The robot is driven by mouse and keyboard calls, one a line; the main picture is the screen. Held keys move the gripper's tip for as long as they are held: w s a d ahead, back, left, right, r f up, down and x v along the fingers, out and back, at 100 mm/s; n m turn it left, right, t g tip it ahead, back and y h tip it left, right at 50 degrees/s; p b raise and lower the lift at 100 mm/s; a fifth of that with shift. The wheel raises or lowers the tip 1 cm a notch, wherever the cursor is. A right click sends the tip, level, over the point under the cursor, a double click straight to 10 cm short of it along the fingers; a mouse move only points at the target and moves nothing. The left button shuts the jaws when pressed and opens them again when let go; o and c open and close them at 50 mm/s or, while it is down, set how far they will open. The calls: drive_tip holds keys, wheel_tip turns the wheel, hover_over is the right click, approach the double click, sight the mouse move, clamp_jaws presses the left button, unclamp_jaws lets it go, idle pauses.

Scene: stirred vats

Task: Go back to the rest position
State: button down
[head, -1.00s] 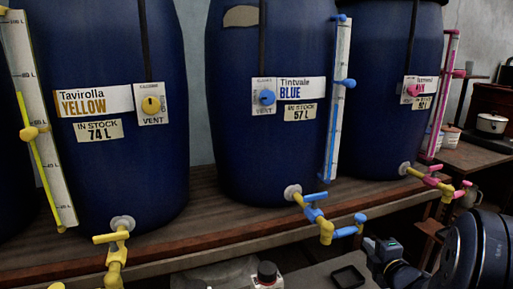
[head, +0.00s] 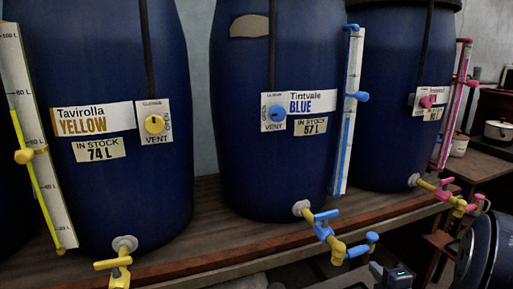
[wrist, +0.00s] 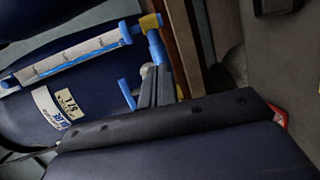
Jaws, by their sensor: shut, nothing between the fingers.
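My gripper (wrist: 155,80) shows in the wrist view as two dark grey fingers, close together and empty. In that view the fingers overlap the blue tap fittings, and I cannot tell whether they touch. In the head view my arm shows at the lower right, but the fingers cannot be made out. The Tintvale Blue vat (head: 260,180) stands in the middle with a blue-handled tap (head: 325,225) and a blue vent knob (head: 277,113). The Tavirolla Yellow vat (head: 110,200) stands to its left with a yellow tap (head: 118,268).
A third vat (head: 385,150) with pink fittings stands at the right. The vats stand on a wooden shelf (head: 210,245), and their taps jut past its front edge. A white pot (head: 497,130) sits on a bench at the far right.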

drive_tip(key=p+v, duration=0.1)
drive_tip(key=v, duration=0.9)
drive_tip(key=shift+s, duration=0.3)
